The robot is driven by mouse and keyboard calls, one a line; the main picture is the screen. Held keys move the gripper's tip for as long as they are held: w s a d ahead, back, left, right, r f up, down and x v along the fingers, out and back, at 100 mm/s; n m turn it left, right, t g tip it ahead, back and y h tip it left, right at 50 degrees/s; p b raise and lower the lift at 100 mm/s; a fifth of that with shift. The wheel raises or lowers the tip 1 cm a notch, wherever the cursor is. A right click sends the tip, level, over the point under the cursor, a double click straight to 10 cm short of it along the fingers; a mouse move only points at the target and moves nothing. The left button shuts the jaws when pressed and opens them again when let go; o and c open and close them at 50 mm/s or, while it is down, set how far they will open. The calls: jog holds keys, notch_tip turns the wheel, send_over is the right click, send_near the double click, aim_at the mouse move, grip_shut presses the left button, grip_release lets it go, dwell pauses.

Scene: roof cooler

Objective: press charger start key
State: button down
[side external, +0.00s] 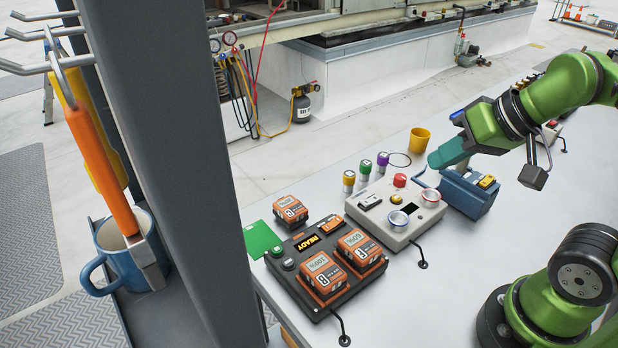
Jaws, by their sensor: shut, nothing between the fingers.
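The black charger (318,312) sits at the front left of the white table. Two orange batteries (323,275) (362,250) stand in it, and a small display on it reads READY. A green round button (277,251) and a paler round one (288,265) are at its left edge; I cannot tell from their markings which is the start key. My gripper (432,163) has teal fingers, is shut and empty, and is above the table to the right, well apart from the charger, beyond the grey control box.
The grey control box (370,222) with knobs and a red button stands between charger and gripper. A blue box (462,200) is below my gripper. A third orange battery (290,211), a green card (260,239), several small capped bottles (365,168) and a yellow cup (419,141) stand around.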

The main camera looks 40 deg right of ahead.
jog(key=n+y, duration=0.2)
jog(key=y, duration=0.1)
send_over(282, 249)
notch_tip(282, 249, down, 9)
jog(key=shift+f, duration=0.1)
jog(key=shift+f, duration=4.4)
